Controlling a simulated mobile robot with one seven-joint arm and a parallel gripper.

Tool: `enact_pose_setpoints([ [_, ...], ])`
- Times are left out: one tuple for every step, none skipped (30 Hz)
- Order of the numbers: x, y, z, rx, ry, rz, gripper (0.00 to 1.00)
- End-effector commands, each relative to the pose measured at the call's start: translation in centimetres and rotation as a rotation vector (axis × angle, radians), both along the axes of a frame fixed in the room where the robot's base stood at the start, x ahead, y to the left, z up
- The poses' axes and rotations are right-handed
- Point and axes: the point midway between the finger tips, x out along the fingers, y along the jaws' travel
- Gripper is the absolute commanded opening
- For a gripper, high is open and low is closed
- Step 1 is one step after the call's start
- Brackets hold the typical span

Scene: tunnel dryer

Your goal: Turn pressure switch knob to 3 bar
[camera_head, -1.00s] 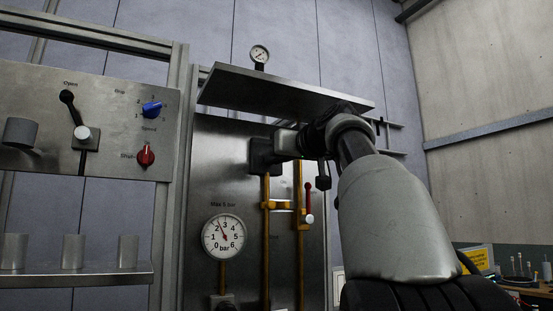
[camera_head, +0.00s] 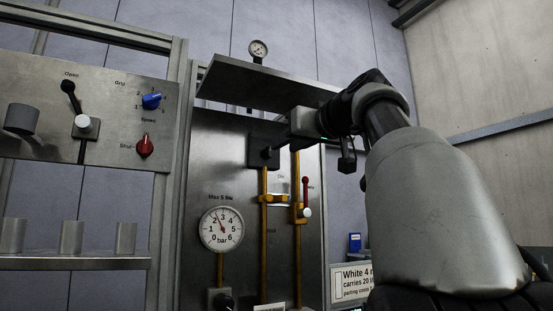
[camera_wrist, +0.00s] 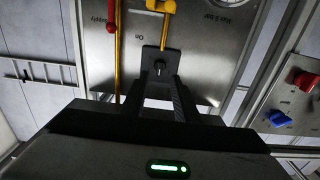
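A black square block (camera_head: 262,149) is on the steel panel (camera_head: 225,140), at the top of a yellow pipe. In the wrist view it carries a small black knob (camera_wrist: 160,65) with a pale mark. My gripper (camera_head: 276,147) points at this block from the right. In the wrist view my fingers (camera_wrist: 162,80) are apart, with the knob between and just beyond them; contact cannot be told. A pressure gauge (camera_head: 221,230), marked 0 to 6 bar under "Max 5 Bar", has its needle between 2 and 3.
A red-handled valve (camera_head: 306,195) is on the right pipe. A steel shelf (camera_head: 265,84) overhangs the panel above my gripper. Left is a control panel (camera_head: 105,105) with blue and red knobs and a lever. Free room lies right of the panel.

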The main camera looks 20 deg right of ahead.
Motion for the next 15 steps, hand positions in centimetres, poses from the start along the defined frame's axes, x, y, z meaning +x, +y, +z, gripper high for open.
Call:
enact_pose_setpoints([
  [-1.4, -0.1, -0.3, -0.001, -0.003, -0.003, 0.28],
  [-2.2, -0.1, -0.3, -0.002, -0.003, -0.004, 0.28],
  [-3.2, -0.1, -0.2, -0.001, -0.003, -0.003, 0.28],
  [-3.8, -0.2, -0.2, 0.000, -0.002, -0.003, 0.28],
  [-4.6, -0.2, -0.2, -0.001, -0.002, -0.004, 0.28],
  [-5.4, -0.2, -0.1, 0.000, -0.002, -0.002, 0.28],
  [-6.0, -0.2, -0.1, 0.000, -0.001, -0.001, 0.28],
  [-6.6, -0.2, -0.1, -0.001, -0.002, -0.002, 0.28],
  [-7.3, -0.2, -0.1, -0.001, -0.002, -0.002, 0.28],
  [-7.7, -0.2, 0.0, -0.001, -0.002, -0.001, 0.28],
  [-8.1, -0.3, 0.0, 0.000, -0.001, -0.001, 0.28],
  [-8.6, -0.3, 0.0, -0.001, 0.000, -0.001, 0.28],
  [-8.9, -0.3, 0.0, -0.001, 0.000, -0.001, 0.28],
  [-9.2, -0.3, 0.0, 0.000, 0.000, -0.001, 0.28],
  [-9.4, -0.3, 0.0, 0.000, -0.001, 0.000, 0.28],
])
